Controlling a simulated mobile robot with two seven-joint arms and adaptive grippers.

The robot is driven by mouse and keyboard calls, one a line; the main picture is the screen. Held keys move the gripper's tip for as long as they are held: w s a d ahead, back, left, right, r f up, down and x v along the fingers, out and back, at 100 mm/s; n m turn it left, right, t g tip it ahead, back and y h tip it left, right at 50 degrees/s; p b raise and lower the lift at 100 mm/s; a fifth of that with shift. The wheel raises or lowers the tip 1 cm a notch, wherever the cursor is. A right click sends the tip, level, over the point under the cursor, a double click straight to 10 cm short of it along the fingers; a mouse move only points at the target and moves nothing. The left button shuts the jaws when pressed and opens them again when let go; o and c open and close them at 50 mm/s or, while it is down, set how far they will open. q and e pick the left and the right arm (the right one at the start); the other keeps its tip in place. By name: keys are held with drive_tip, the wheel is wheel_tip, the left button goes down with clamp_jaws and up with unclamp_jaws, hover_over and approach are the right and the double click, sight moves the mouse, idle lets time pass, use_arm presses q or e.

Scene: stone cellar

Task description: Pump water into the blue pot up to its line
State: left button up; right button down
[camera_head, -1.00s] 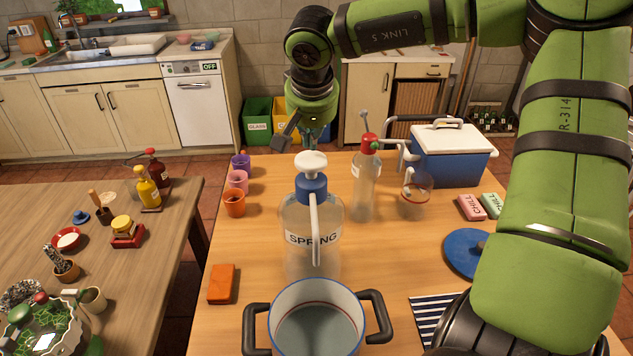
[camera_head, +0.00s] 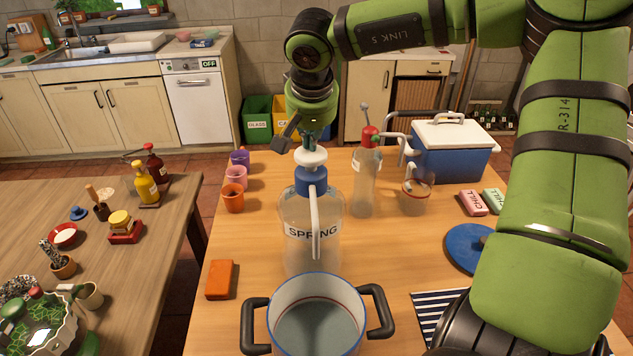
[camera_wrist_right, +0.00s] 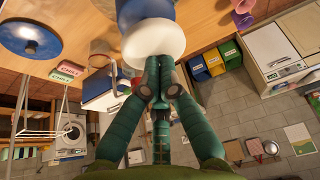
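The blue-rimmed pot (camera_head: 283,318) has dark handles, a reddish line inside its wall and a grey-blue surface below that line. Behind it stands a clear bottle (camera_head: 296,258) labelled SPRING, with a blue collar (camera_head: 311,182) and white pump head (camera_head: 311,158). Its white spout (camera_head: 315,222) points down towards the pot. My right gripper (camera_head: 312,140) is directly above the pump head and appears to touch it. In the right wrist view, my right gripper's fingers (camera_wrist_right: 158,62) are together against the white pump head (camera_wrist_right: 153,38), holding nothing between them. My left gripper is out of view.
A second clear bottle (camera_head: 364,192) with a red top, a small glass jug (camera_head: 417,193) and a blue cooler (camera_head: 455,162) stand right of the pump bottle. Cups (camera_head: 233,198) and an orange block (camera_head: 219,280) are left. A blue lid (camera_head: 465,249) lies right.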

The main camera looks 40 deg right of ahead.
drive_tip(key=shift+f+b, duration=0.75)
drive_tip(key=shift+f, duration=0.35)
drive_tip(key=shift+r+p, duration=1.7)
drive_tip(key=shift+r, duration=0.5)
drive_tip(key=shift+r, duration=0.1)
drive_tip(key=shift+f, duration=0.2)
drive_tip(key=shift+f+b, duration=1.85)
drive_tip(key=shift+f, duration=0.25)
drive_tip(key=shift+r+p, duration=1.75)
drive_tip(key=shift+r, duration=0.45)
drive_tip(key=shift+r, duration=0.1)
